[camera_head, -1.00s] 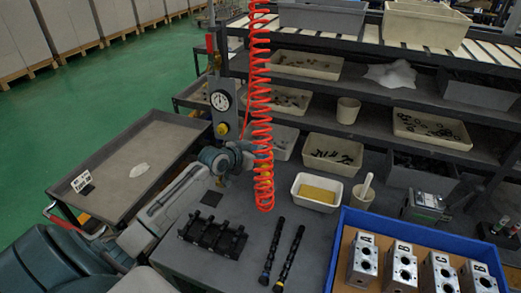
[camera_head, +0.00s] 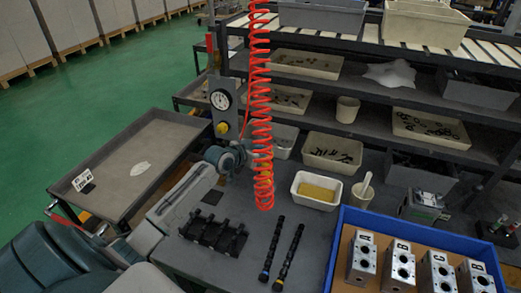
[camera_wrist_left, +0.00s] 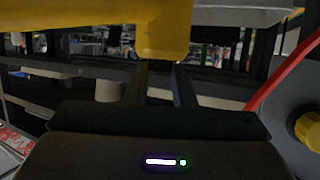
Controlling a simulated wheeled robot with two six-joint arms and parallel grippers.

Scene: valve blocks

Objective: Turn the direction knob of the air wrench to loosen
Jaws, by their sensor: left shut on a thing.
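The air wrench (camera_wrist_left: 130,28) shows as a yellow body across the top of the left wrist view. In the head view, a small yellow part of it (camera_head: 264,166) shows behind the red coiled hose. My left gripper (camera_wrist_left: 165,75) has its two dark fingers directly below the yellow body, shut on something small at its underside. I take this to be the direction knob, but it is mostly hidden and its setting cannot be read. In the head view my left gripper (camera_head: 251,158) is partly covered by the coil. My right gripper is not in view.
The red coiled hose (camera_head: 262,110) hangs beside my left gripper. A gauge panel (camera_head: 223,105) stands behind it. Below are a black block (camera_head: 213,236) and two dark shafts (camera_head: 290,258). A blue tray (camera_head: 336,250) holds several metal valve blocks. A white bin (camera_head: 316,203) holds a yellow item.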

